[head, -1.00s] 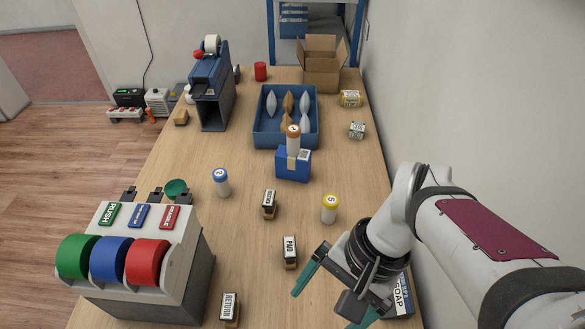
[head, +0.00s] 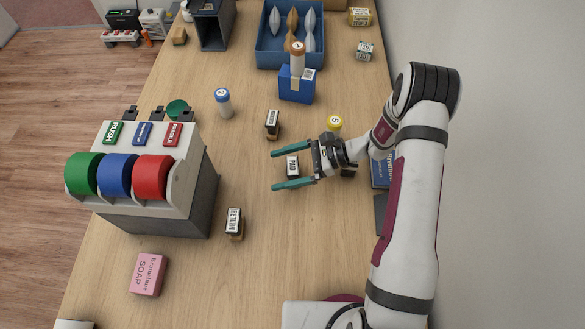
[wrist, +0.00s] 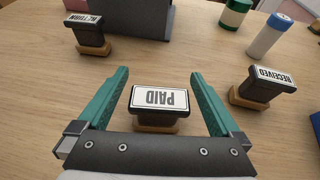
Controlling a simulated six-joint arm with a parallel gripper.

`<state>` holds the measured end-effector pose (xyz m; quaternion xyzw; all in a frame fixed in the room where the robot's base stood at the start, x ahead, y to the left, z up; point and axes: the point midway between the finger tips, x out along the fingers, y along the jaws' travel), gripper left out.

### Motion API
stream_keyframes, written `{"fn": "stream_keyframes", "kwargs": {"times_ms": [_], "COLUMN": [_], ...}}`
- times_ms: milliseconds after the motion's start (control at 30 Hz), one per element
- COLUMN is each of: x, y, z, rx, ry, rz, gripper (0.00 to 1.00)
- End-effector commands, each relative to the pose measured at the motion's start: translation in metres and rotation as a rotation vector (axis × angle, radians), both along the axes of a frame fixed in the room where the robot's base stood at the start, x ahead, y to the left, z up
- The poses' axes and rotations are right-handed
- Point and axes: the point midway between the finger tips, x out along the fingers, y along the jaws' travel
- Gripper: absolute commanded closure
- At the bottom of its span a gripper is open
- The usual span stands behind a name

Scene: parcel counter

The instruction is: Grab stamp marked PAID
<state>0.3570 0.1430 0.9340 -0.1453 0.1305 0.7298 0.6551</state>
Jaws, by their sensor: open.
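The stamp marked PAID (head: 292,166) stands upright on the wooden counter, with a white label on top, a black body and a tan base. In the wrist view the PAID stamp (wrist: 160,100) sits between the two teal fingers. My gripper (head: 283,168) is open around it, one finger on each side, with a gap showing between each finger and the stamp. My gripper also shows in the wrist view (wrist: 160,95). The stamp's lower near side is partly hidden by the gripper body in the wrist view.
The RETURN stamp (head: 234,224) and the RECEIVED stamp (wrist: 262,85) stand apart on either side. A tape dispenser (head: 185,195) with three rolls is to the left. A pink soap box (head: 148,274) lies at lower left.

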Motion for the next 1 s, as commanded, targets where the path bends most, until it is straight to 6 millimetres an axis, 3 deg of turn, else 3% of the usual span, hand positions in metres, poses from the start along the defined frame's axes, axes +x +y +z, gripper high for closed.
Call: {"fn": "stream_keyframes", "kwargs": {"times_ms": [233,267,700,1000], "x": [-0.0008,-0.0008,-0.0007,-0.0001], "y": [0.0047,0.0047,0.0045,0.0044], "z": [-0.002,-0.002,-0.0017,0.0052], "rx": [-0.001,-0.001,-0.001,-0.001], "ry": [0.0,0.0,0.0,-0.002], "rz": [0.0,0.0,0.0,0.0], "gripper": [0.0,0.04,0.83,0.83]}}
